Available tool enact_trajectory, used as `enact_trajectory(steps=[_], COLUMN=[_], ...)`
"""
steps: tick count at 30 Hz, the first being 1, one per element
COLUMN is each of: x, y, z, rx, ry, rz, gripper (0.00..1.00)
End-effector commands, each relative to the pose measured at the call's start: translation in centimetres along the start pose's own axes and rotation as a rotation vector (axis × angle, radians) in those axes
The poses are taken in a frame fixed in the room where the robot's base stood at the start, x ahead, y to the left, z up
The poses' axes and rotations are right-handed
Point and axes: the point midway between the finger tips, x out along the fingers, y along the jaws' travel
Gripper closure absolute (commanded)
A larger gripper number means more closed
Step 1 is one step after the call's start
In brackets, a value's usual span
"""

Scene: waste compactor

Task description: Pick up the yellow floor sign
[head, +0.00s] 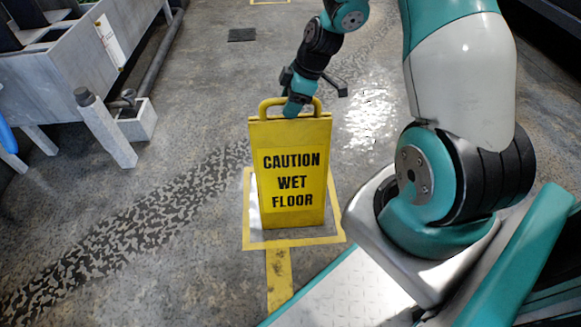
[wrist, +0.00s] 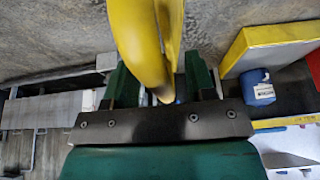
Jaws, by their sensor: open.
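The yellow floor sign (head: 290,170) stands upright in the middle of the head view, lettered "CAUTION WET FLOOR", with a loop handle on top. It stands inside a yellow-outlined square on the floor. My gripper (head: 293,103) is at the handle, partly hiding it. In the wrist view, the yellow handle (wrist: 143,45) runs down between the two dark green fingers of my gripper (wrist: 160,85). The fingers are open, with a gap showing on the sides of the handle. Whether either finger touches it cannot be told.
A grey machine frame with legs (head: 105,130) stands at the left. A dark flat plate (head: 242,35) lies on the floor at the back. A blue container (wrist: 258,87) shows at the right of the wrist view. The floor around the sign is clear.

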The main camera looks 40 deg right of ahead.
Motion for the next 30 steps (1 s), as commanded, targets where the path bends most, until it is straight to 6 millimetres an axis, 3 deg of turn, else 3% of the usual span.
enact_trajectory(steps=[2,6,9,30], x=[-0.10,-0.11,-0.11,-0.13], y=[0.01,0.01,0.01,0.02], z=[-0.02,-0.02,-0.02,-0.03], rx=[0.000,0.000,0.000,0.000], ry=[0.000,0.000,0.000,0.001], rz=[0.000,0.000,0.000,0.001], gripper=[0.49,0.81,1.00,1.00])
